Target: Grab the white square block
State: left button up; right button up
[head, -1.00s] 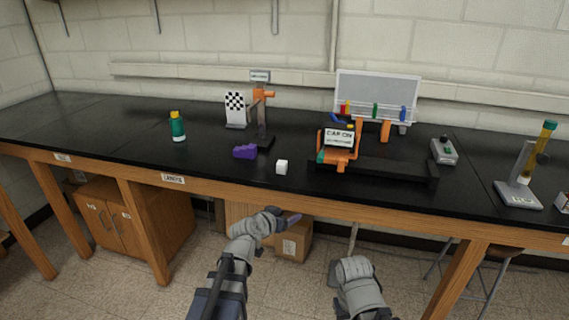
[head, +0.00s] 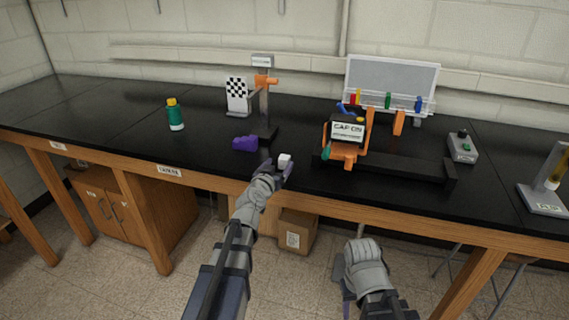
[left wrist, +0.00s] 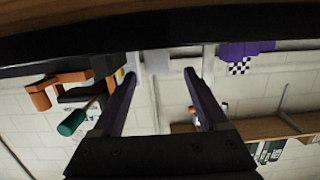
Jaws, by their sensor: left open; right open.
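The white square block (head: 285,160) sits on the black bench top near its front edge. My left gripper (head: 279,170) is at the front edge, open, with its fingertips very close to the block. In the left wrist view, which is upside down, the two fingers (left wrist: 160,83) are spread apart and the pale block (left wrist: 158,62) appears between and beyond their tips. I cannot tell whether the fingers touch it. My right gripper (head: 347,290) hangs low in front of the bench, open and away from the block.
A purple piece (head: 245,143) lies just left of the block, beside a dark stand (head: 264,105). The orange fixture with a "CAP ON" sign (head: 347,130) stands to the right on a dark rail. A green bottle (head: 175,118) is further left.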

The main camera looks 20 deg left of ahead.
aim_at(283, 163)
pick_arm(q)
jog(key=shift+w+d+f+b, duration=0.1)
jog(key=shift+w+f+b, duration=0.2)
jog(key=shift+w, duration=0.45)
jog(key=shift+w+d+f+b, duration=0.1)
jog(key=shift+w+f+b, duration=0.15)
jog(key=shift+w, duration=0.45)
jog(key=shift+w+f+b, duration=0.3)
jog(key=shift+w, duration=0.9)
jog(key=shift+s, duration=0.1)
grip_shut()
